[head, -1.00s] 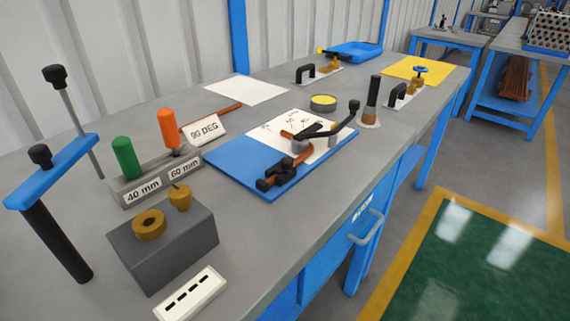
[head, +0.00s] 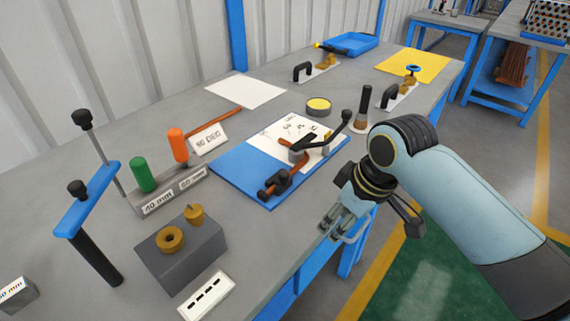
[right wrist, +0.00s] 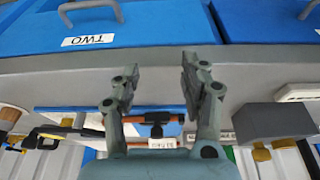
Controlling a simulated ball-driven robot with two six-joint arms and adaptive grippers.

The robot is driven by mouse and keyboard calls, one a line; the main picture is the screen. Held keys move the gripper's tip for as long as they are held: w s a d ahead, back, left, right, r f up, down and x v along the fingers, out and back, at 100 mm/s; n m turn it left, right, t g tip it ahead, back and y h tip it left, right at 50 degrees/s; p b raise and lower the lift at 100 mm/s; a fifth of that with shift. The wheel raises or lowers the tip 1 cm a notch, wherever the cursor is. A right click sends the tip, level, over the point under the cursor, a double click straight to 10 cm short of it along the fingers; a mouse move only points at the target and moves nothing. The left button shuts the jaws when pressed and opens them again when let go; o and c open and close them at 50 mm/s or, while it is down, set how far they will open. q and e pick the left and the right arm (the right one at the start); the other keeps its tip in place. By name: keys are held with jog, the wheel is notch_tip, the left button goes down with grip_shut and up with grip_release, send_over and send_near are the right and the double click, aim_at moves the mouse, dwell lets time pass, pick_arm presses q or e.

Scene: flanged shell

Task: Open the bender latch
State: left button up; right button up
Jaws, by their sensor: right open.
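The bender stands on a blue plate (head: 235,175) with a white printed sheet. It has a copper-coloured tube (head: 292,172) across it, a long black lever (head: 330,135) ending in a black knob, and a black clamp-like part (head: 276,186) around the tube's near end. I cannot tell for sure which part is the latch. My right gripper (head: 370,220) is open and empty, off the table's front edge to the right of the bender, touching nothing visible. In the right wrist view, its fingers (right wrist: 157,80) are apart, with the tube (right wrist: 152,118) beyond. My left gripper is not in view.
Green and orange handles stand in a labelled grey block (head: 165,193). A grey box (head: 180,255) with brass parts and a white slotted strip (head: 207,296) lie nearer. A dark upright handle (head: 364,105) stands behind the bender. Drawers (right wrist: 130,25) lie below the table edge.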

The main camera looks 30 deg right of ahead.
aim_at(285, 173)
jog(key=w+a+r+n+y+p, duration=0.15)
jog(key=w+r+n, duration=0.35)
jog(key=w+r, duration=0.65)
jog(key=shift+y, duration=0.25)
jog(key=x, duration=1)
jog(key=shift+s+a+f, duration=0.15)
jog(key=shift+a+f, duration=0.1)
jog(key=shift+f, duration=0.05)
grip_shut()
